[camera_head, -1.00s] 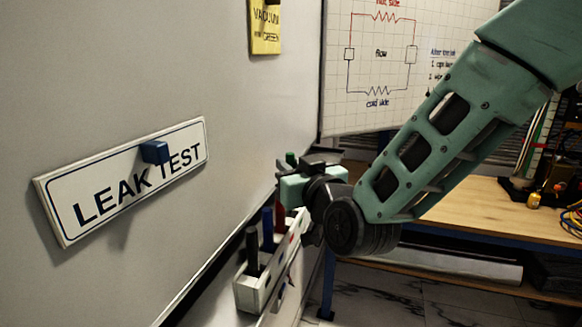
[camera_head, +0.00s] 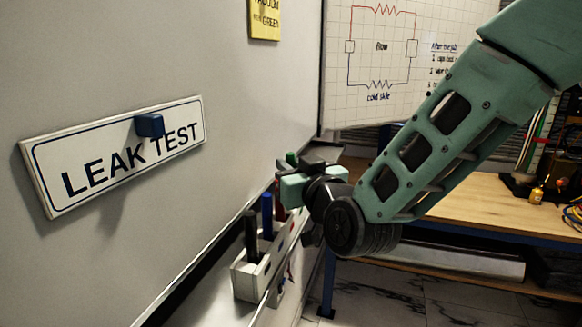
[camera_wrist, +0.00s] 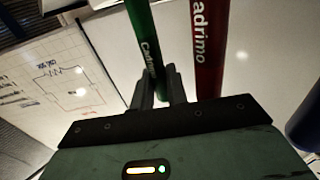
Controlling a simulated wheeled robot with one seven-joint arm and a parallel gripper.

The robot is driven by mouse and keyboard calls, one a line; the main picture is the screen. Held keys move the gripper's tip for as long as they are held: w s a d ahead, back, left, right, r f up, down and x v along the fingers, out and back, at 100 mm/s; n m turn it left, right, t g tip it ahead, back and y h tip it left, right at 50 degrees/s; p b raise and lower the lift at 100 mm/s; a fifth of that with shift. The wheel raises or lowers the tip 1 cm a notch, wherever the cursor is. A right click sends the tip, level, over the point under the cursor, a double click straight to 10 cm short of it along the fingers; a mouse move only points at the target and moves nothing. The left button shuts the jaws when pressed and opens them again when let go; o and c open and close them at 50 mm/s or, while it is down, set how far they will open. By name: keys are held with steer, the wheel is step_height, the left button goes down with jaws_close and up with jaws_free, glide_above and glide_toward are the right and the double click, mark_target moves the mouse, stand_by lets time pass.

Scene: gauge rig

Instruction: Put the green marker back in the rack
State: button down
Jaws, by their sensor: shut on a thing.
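My gripper (camera_wrist: 160,82) is shut on the green marker (camera_wrist: 143,40). The marker runs upright between the fingers in the wrist view. In the head view only its green top (camera_head: 291,158) shows above my gripper. The white rack (camera_head: 245,281) hangs along the lower edge of the board, just left of and below my gripper. It holds a black marker (camera_head: 251,232), a blue marker (camera_head: 267,214) and a red marker (camera_head: 279,198). The red marker (camera_wrist: 210,45) stands close right of the green one in the wrist view. My gripper hides the green marker's lower end and the rack's far end.
A LEAK TEST sign (camera_head: 90,180) with a blue magnet (camera_head: 149,125) is on the grey board (camera_head: 190,60), left of the rack. A yellow note (camera_head: 264,22) hangs higher. A wooden bench (camera_head: 480,205) stands behind my arm, at right.

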steer(key=shift+f, duration=0.25)
steer(key=c, duration=0.7)
jaws_free()
steer(key=shift+c, duration=0.2)
steer(key=shift+r, duration=0.1)
steer(key=shift+r+p, duration=2.65)
steer(key=shift+r, duration=2.3)
